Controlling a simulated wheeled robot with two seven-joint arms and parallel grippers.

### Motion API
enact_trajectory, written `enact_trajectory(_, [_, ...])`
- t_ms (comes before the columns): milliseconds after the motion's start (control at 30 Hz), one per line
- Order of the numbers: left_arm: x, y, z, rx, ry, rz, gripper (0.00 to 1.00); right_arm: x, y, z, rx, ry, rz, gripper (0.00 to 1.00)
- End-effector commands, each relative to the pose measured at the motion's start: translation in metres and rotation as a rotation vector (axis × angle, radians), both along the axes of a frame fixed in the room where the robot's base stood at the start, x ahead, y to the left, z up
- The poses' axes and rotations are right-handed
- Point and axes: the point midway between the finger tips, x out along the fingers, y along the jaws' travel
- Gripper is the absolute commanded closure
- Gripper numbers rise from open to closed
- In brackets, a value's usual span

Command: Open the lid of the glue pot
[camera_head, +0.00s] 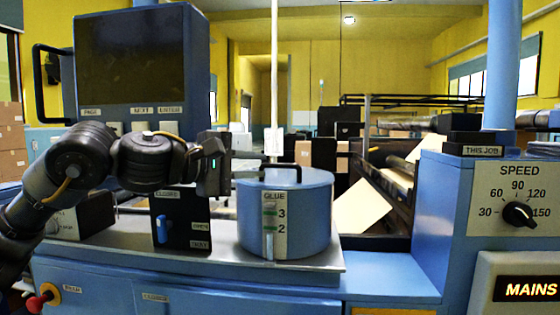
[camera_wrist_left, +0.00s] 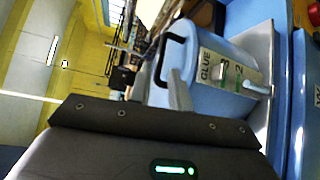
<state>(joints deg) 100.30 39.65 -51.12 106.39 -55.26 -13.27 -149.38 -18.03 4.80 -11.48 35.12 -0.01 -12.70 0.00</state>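The glue pot (camera_head: 308,225) is a blue cylinder with a GLUE level scale, standing on the grey metal ledge. Its lid (camera_head: 312,177) lies flat on top and looks closed, with a black bar handle (camera_head: 297,166). The pot also shows in the left wrist view (camera_wrist_left: 190,98), with the handle (camera_wrist_left: 177,42) near my fingers. My left gripper (camera_head: 248,166) comes in from the left at lid height, its fingers pointing at the handle. The fingers look apart, with no lid lifted between them. Whether they touch the handle cannot be told. My right gripper is not in view.
A dark panel with a blue switch (camera_head: 162,228) stands left of the pot, below my left arm. A screen cabinet (camera_head: 143,55) rises behind the arm. A thin white pole (camera_head: 274,70) stands behind the pot. A blue SPEED console (camera_head: 440,215) is at the right.

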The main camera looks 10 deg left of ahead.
Motion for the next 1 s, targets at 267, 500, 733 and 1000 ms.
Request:
enact_trajectory(267, [0.033,-0.036,-0.003,-0.001,0.003,-0.004,0.80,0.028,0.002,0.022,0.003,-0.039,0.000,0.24])
enact_trajectory(500, [0.044,-0.048,-0.007,0.000,0.001,-0.004,0.80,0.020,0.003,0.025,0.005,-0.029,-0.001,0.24])
enact_trajectory(733, [0.045,-0.048,-0.008,-0.001,0.000,-0.004,0.80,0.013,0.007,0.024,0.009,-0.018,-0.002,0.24])
enact_trajectory(1000, [0.045,-0.048,-0.008,-0.001,0.000,-0.004,1.00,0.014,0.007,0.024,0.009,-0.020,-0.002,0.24])
